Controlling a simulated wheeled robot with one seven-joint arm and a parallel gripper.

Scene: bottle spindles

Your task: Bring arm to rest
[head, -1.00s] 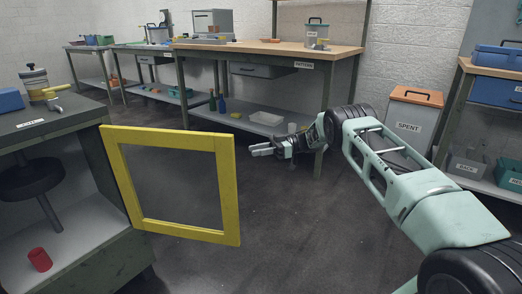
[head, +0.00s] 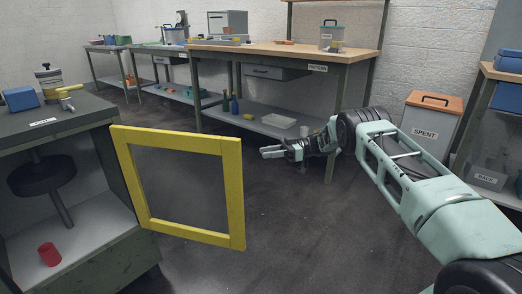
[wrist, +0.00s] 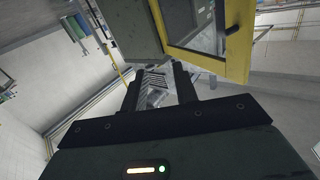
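My arm stretches from the lower right of the head view toward the middle. My gripper (head: 272,152) hangs in free air over the floor, pointing left, to the right of the yellow-framed door (head: 236,190). In the wrist view my gripper (wrist: 157,88) shows its two dark fingers apart with nothing held between them. The yellow door also shows at the upper right of the wrist view (wrist: 238,40), beyond the fingers.
The door stands swung out from a dark cabinet (head: 60,130) at left, with a red cylinder (head: 49,254) inside. A wooden-topped bench (head: 350,56) stands behind my arm. A bin marked SPENT (head: 425,130) stands at right. Open floor (head: 290,240) lies in front.

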